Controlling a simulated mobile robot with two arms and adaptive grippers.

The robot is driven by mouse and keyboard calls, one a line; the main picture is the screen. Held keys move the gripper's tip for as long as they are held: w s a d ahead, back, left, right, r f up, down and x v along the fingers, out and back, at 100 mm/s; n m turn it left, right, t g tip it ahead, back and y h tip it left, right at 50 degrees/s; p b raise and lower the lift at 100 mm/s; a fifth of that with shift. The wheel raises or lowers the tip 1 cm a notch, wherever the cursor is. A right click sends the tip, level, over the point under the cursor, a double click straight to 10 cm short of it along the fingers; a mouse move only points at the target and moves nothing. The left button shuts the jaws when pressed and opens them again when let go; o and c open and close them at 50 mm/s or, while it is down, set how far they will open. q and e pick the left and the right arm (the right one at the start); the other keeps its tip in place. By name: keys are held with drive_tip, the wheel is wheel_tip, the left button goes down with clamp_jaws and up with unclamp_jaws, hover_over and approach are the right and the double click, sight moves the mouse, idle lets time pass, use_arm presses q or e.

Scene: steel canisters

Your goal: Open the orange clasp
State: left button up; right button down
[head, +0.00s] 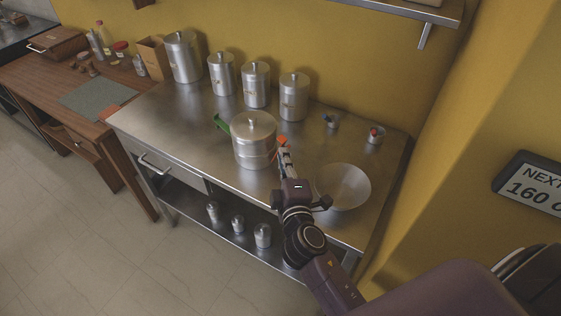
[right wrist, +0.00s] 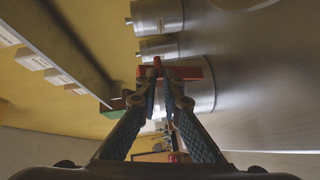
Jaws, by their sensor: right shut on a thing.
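A steel canister (head: 253,140) with a knobbed lid stands on the steel worktop. A green clasp (head: 222,123) sticks out at its left side. The orange clasp (head: 283,141) is at its right side, partly hidden by my right gripper (head: 285,153). In the right wrist view the orange clasp (right wrist: 186,72) lies at the fingertips, and the green clasp (right wrist: 115,103) shows beyond. My right gripper (right wrist: 164,80) is shut on the orange clasp. My left gripper is not in view.
Several lidded steel canisters (head: 256,84) stand along the wall behind. A wide steel bowl (head: 343,186) is close to the right of my right gripper. Small containers (head: 375,135) stand at the back right. The worktop's front left (head: 190,145) is clear.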

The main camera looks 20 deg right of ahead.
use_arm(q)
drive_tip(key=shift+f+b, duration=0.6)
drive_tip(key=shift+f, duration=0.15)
